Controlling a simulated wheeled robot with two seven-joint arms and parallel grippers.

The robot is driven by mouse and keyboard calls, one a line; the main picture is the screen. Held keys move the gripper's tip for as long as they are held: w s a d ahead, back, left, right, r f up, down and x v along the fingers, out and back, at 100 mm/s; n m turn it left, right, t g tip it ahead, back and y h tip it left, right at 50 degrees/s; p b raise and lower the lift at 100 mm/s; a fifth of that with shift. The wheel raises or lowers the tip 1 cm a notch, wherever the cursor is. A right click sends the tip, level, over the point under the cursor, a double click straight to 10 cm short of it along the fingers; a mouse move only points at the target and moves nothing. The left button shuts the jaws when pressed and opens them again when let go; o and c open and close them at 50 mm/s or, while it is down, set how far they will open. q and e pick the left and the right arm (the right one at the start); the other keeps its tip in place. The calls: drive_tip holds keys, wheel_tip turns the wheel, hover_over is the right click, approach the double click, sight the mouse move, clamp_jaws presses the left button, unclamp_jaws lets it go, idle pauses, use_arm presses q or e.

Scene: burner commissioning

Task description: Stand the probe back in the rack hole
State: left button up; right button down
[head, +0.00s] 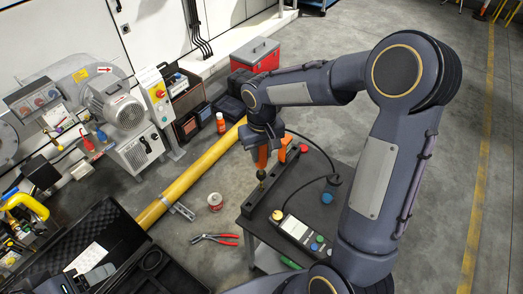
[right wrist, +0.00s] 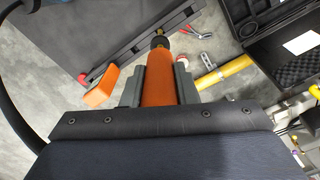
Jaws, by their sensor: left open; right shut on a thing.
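The probe has an orange handle (head: 263,157) and a dark, brassy lower end. My right gripper (head: 262,146) is shut on the handle, which also shows between its fingers in the right wrist view (right wrist: 160,80). The rack (head: 277,189) is a long black bar on the small dark table. In the head view the probe's lower end overlaps the rack, close above or at it. I cannot tell whether it is in a hole.
A handheld meter (head: 298,232) with coloured buttons lies on the table (head: 318,170). A blue knob (head: 327,197) and a black cable are behind it. A red part (head: 304,148) is at the rack's far end. Pliers (head: 214,239), a tin (head: 215,201) and a yellow pipe (head: 190,175) are left.

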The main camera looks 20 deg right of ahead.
drive_tip(key=shift+f+b, duration=0.3)
drive_tip(key=shift+f, duration=0.2)
drive_tip(key=c, duration=1.1)
unclamp_jaws()
drive_tip(key=shift+o, duration=0.2)
